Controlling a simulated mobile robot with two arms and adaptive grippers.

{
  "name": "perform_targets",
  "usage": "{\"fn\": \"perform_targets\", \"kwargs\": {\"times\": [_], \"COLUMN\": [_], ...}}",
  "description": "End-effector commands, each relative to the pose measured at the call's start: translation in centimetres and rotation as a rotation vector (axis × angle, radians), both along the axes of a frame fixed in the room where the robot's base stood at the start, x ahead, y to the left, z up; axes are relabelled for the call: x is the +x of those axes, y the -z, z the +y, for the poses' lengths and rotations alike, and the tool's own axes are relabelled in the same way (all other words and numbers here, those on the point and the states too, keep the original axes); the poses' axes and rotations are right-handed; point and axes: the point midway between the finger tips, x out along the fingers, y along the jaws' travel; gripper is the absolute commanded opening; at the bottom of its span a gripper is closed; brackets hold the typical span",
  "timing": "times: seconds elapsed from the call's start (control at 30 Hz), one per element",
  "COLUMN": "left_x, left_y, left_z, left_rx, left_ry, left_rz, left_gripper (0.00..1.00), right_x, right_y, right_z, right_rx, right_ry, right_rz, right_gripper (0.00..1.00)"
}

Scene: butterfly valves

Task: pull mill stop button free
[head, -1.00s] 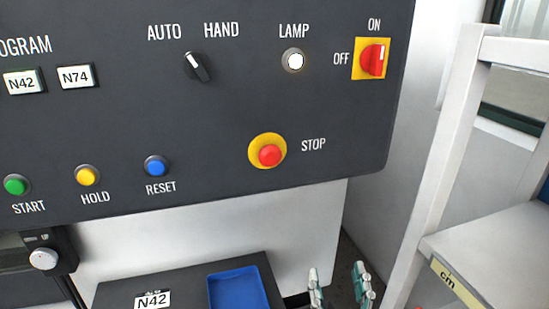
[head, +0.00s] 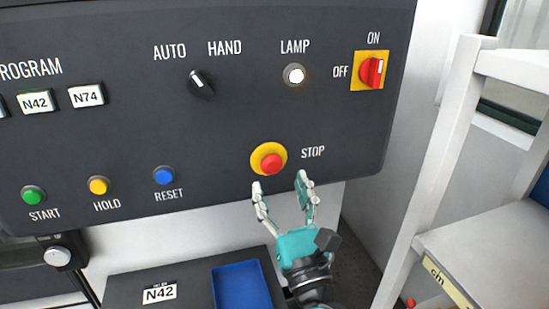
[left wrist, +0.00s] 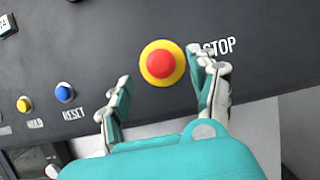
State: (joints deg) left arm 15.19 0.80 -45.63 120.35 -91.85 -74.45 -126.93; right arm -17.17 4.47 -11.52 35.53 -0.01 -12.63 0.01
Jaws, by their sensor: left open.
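The red stop button (head: 272,164) sits on a round yellow base (head: 257,157) on the dark panel, with the word STOP to its right. My left gripper (head: 280,181) is open and empty just below the button in the head view, its fingers pointing up at the panel. In the left wrist view the red button (left wrist: 160,64) shows ahead, between and slightly beyond the fingertips of the left gripper (left wrist: 158,78). I cannot tell how far the fingertips are from the panel. My right gripper is not in view.
Blue reset (head: 164,175), yellow hold (head: 98,185) and green start (head: 33,195) buttons line the panel's lower left. A lamp (head: 294,75) and a red switch (head: 371,72) are above. Below is a blue tray (head: 241,290). A white rack (head: 440,150) stands at the right.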

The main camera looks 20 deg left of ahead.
Motion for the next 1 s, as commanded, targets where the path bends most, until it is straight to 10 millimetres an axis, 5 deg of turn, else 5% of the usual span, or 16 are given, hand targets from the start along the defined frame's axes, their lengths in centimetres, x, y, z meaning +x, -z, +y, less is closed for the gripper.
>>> {"fn": "perform_targets", "kwargs": {"times": [0.3, 0.67, 1.0], "left_x": [3.2, 3.5, 3.4], "left_y": [-1.7, -1.7, -1.7], "left_z": [2.1, 2.3, 2.3], "left_rx": [0.002, -0.001, -0.001], "left_ry": [-0.001, 0.000, 0.000], "left_rz": [0.000, 0.001, 0.001], "left_gripper": [0.61, 0.60, 0.15], "right_x": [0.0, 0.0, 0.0], "right_y": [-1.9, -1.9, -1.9], "right_z": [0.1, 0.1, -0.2], "right_rx": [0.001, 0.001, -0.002], "right_ry": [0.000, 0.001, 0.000], "right_rz": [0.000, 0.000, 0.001], "right_gripper": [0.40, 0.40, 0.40]}}
